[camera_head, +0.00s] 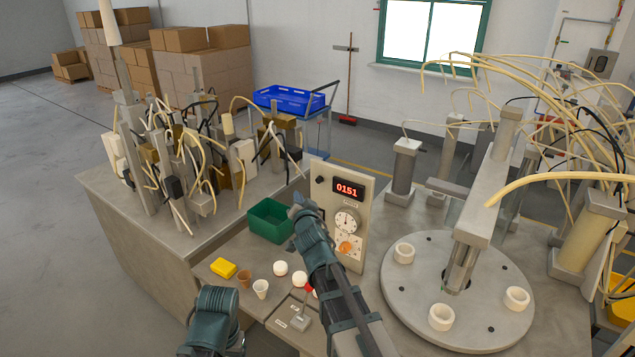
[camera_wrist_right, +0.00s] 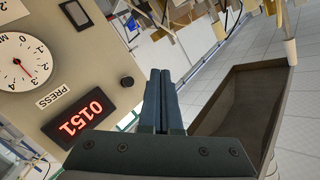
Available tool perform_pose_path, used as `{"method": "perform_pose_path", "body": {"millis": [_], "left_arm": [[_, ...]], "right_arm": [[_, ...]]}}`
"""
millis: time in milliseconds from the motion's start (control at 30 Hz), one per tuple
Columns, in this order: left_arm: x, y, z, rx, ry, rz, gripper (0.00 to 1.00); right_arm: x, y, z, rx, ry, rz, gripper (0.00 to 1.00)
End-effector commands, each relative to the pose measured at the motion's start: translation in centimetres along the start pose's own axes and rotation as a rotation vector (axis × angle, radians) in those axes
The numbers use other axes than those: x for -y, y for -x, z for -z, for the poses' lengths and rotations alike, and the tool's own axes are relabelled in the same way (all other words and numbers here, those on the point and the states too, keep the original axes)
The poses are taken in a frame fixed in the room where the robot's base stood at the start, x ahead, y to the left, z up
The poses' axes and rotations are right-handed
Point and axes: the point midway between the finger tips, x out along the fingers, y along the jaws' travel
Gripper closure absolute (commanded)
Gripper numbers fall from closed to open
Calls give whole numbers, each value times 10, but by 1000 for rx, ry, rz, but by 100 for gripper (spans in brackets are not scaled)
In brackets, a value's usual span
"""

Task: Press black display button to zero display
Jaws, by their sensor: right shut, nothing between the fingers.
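The grey instrument panel (camera_head: 357,222) stands upright on the bench. Its red display (camera_head: 347,190) reads 0151, as it also does in the right wrist view (camera_wrist_right: 78,123). A small round black button (camera_head: 320,180) sits beside the display. It also shows in the right wrist view (camera_wrist_right: 127,81). My right gripper (camera_head: 297,199) is shut and empty, in front of the panel's left side and a little below the button. In the right wrist view its fingertips (camera_wrist_right: 160,75) appear to the right of the button; I cannot judge the depth gap. My left arm shows at the bottom, its fingers out of sight.
A dial gauge (camera_head: 346,220) sits below the display. A green bin (camera_head: 269,221) stands left of the panel. A round turntable (camera_head: 400,288) with white rings is at right.

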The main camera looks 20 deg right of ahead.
Motion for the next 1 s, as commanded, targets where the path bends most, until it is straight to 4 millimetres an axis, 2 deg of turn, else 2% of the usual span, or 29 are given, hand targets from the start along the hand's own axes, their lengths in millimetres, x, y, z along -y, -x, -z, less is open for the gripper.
{"method": "perform_pose_path", "body": {"millis": [200, 500, 1000], "left_arm": [[0, 0, 0, 0, 0, 0, 24], [0, 0, 0, 0, 0, 0, 24], [0, 0, 0, 0, 0, 0, 24]], "right_arm": [[-15, -23, 15, -1, -3, -2, 100], [-30, -43, 30, 0, -1, -2, 100], [-36, -50, 36, 0, 0, 0, 100]]}}
